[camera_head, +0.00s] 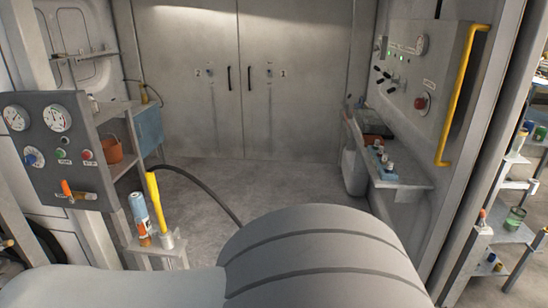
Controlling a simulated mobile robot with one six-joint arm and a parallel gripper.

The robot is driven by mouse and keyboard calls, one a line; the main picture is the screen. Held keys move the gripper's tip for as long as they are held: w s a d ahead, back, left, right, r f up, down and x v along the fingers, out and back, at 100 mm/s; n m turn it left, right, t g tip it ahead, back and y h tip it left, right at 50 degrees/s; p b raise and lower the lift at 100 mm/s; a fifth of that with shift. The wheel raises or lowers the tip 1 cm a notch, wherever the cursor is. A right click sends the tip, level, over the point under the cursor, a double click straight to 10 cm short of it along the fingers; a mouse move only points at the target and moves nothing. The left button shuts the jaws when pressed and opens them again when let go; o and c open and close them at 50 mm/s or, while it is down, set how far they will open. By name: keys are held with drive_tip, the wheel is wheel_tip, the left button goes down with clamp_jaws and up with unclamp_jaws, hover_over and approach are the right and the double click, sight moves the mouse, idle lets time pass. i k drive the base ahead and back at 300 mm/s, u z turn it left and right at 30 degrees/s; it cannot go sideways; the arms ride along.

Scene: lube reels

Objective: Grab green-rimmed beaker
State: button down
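A small green container (515,219) stands on a shelf of the rack at the right edge; its open top faces up. It may be the green-rimmed beaker, but it is too small to be sure. A second small greenish item (540,132) sits higher on the same rack, partly cut off by the picture edge. My gripper is not in view. Grey rounded links of my arm fill the bottom of the picture and hide the floor there.
The shelf rack (496,232) stands beyond the right door post. A yellow handrail (462,95) and control panel (414,75) line the right wall. At left are a gauge panel (50,150), spray can (140,217) and yellow lever (156,203). The middle floor (205,190) is mostly clear.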

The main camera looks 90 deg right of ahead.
sight(516, 215)
drive_tip(key=z, duration=0.05)
drive_tip(key=k, duration=0.8)
drive_tip(key=z, duration=4.55)
drive_tip(key=i, duration=1)
drive_tip(key=z, duration=0.55)
drive_tip(key=i, duration=1.25)
drive_tip(key=z, duration=0.4)
